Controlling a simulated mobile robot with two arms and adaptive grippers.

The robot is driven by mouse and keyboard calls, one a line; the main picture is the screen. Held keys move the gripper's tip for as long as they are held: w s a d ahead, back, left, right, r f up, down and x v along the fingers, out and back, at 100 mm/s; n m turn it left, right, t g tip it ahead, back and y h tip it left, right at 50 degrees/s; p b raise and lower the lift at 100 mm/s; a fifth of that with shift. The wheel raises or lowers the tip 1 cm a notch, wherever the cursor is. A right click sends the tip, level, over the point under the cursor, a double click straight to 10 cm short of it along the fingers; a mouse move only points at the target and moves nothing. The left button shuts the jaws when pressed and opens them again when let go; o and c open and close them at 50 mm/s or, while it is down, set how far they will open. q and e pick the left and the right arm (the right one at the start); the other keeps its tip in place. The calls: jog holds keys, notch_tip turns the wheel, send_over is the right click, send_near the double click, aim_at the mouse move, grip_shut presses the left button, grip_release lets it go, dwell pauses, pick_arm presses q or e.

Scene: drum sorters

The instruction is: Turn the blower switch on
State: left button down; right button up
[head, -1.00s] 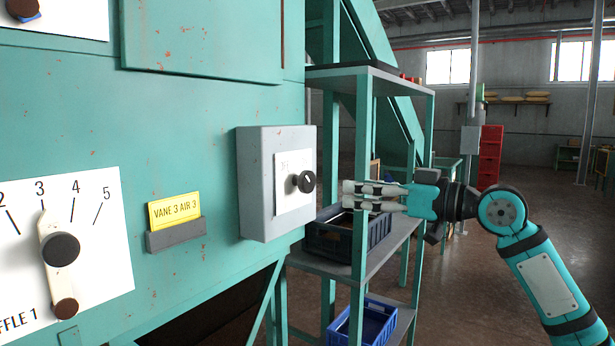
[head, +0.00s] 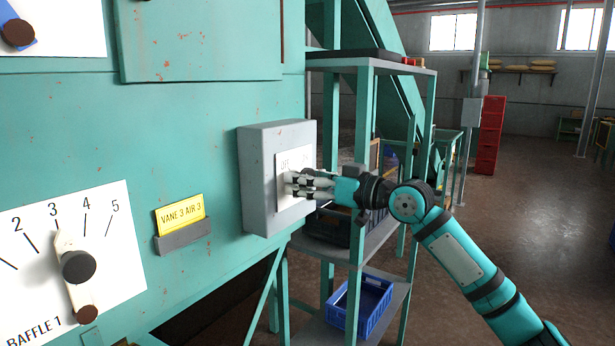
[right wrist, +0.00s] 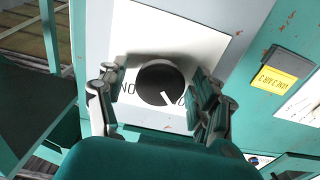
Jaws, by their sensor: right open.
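The blower switch is a grey box (head: 262,190) on the teal machine wall, with a white plate (head: 283,160) lettered OFF at its left. In the right wrist view the round black knob (right wrist: 160,82) lies between the two open fingers of my right gripper (right wrist: 160,95), with a gap visible on each side. The knob's white pointer mark points to the lower right, toward a partly hidden label starting with O; the ON label is at left. My left gripper is not in view.
A baffle lever (head: 77,265) on a white scale plate and a yellow card (head: 180,214) are on the machine wall at left. A shelf rack (head: 362,200) with a blue crate (head: 362,303) stands right behind the box. The floor at far right is open.

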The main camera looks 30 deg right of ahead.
jog(key=c, duration=1.2)
